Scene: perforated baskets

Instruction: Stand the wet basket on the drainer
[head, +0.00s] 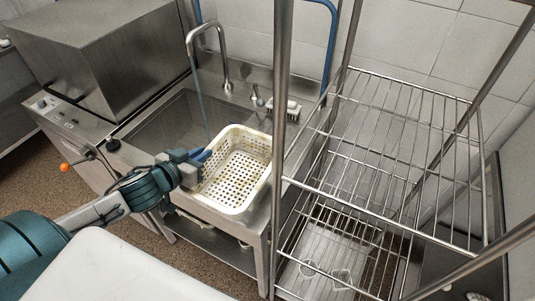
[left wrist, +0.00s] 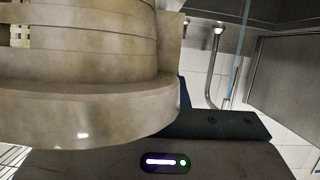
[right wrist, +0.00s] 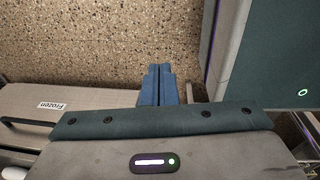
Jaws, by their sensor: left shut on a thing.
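The basket (head: 262,146) is cream, perforated and stained brownish in places. It is tilted in the head view, at the right end of the sink. My left gripper (head: 203,157) is shut on its left rim. In the left wrist view the basket's wall (left wrist: 90,105) fills the upper left and hides the fingertips. The wire-shelf rack (head: 385,165), which looks like the drainer, stands to the right of the basket, with bare upper bars. My right gripper (right wrist: 160,85) shows only in the right wrist view, shut and empty above the speckled floor.
A rack post (head: 281,100) stands between the basket and the shelves. The sink (head: 165,130) has a curved tap (head: 190,40). A steel box-shaped machine (head: 100,55) stands at the left. Small things lie on the lower shelf.

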